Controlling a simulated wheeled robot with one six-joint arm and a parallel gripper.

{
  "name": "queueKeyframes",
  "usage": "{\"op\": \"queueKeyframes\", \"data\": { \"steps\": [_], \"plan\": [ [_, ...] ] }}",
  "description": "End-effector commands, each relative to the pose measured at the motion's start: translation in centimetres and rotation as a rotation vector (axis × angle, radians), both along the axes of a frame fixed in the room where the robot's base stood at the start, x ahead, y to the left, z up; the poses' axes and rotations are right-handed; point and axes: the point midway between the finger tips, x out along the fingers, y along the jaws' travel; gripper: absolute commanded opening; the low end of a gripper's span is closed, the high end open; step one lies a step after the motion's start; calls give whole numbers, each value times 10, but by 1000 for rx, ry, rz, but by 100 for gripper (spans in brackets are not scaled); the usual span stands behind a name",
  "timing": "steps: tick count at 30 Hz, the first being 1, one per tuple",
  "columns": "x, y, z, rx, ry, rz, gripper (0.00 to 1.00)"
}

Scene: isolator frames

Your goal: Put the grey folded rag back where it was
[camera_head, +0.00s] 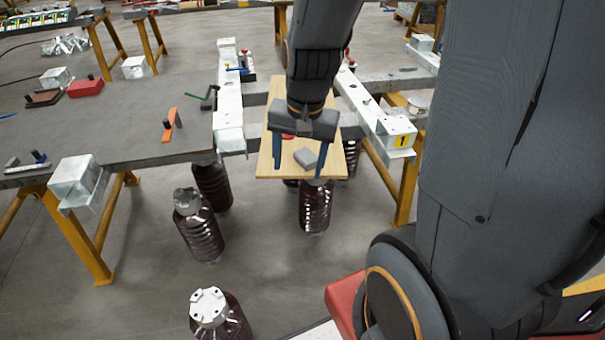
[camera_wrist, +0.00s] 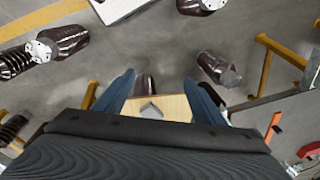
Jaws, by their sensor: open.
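The grey folded rag (camera_head: 305,157) lies on a light wooden board (camera_head: 268,165) between the two steel beams. In the wrist view the rag (camera_wrist: 149,110) shows as a small grey piece on the board (camera_wrist: 176,106), between my fingers. My gripper (camera_head: 299,172) is open, its two blue fingers pointing down over the board, one on each side of the rag in the picture. The fingers hold nothing. The height of the fingertips above the board is hard to tell.
Galvanised beams stand left (camera_head: 229,105) and right (camera_head: 368,108) of the board; the right one bears a yellow "1" label. Brown ribbed insulators (camera_head: 203,235) stand on the floor in front. An orange-handled tool (camera_head: 170,125) and a red block (camera_head: 85,87) lie on the left table (camera_head: 130,135).

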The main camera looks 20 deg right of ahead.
Motion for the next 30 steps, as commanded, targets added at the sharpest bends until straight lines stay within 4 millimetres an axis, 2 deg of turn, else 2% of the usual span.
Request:
{"op": "queueKeyframes", "data": {
  "steps": [3, 6, 9, 30],
  "plan": [
    [-26, 8, 5, -58, 8, 309, 63],
    [-40, 11, 7, -89, 17, 486, 63],
    [-47, 11, 8, -106, 21, 580, 63],
    [-49, 11, 8, -109, 23, 604, 63]
  ]
}}
